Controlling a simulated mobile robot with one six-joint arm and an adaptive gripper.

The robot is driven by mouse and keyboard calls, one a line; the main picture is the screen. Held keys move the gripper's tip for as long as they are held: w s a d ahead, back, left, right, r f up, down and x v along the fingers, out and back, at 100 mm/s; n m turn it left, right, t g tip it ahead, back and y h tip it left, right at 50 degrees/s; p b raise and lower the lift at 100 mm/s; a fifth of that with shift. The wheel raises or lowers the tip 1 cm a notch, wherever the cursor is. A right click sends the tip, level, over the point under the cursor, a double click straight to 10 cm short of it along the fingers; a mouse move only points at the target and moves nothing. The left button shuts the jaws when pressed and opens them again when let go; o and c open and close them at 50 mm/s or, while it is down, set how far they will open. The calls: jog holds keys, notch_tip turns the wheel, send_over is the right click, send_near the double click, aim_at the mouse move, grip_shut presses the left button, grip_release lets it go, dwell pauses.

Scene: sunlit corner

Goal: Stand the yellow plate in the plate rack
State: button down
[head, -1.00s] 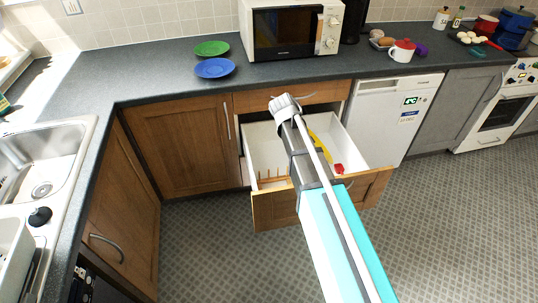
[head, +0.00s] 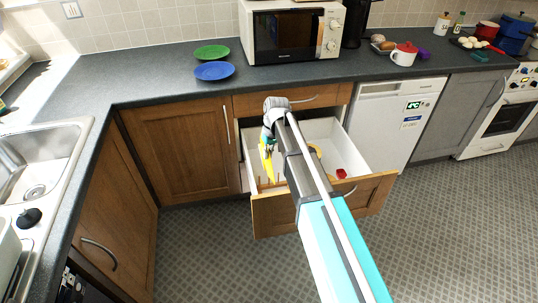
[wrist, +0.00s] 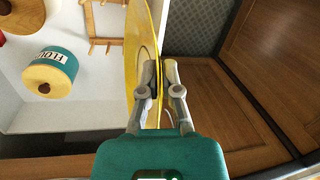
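The yellow plate (head: 267,165) is on edge, roughly upright, at the left side of the open drawer (head: 324,205). It also shows nearly edge-on in the wrist view (wrist: 133,50). My gripper (wrist: 160,68) is shut on the plate near its rim, one finger on each side. In the head view, my arm partly hides the gripper. The wooden plate rack (wrist: 104,27) stands in the drawer, just left of the plate in the wrist view. The plate is beside the rack there and hides part of it. I cannot tell whether they touch.
A teal and wood jar (wrist: 52,72) stands inside the drawer. A small red thing (head: 342,173) is at the drawer's right. A green plate (head: 211,52) and a blue plate (head: 214,71) lie on the worktop, left of the microwave (head: 291,34).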

jog(key=shift+f, duration=0.2)
notch_tip(320, 180, down, 14)
jog(key=b, duration=1.4)
dwell(0.7)
dwell(0.4)
jog(key=c, duration=0.7)
grip_release()
jog(key=shift+r, duration=0.15)
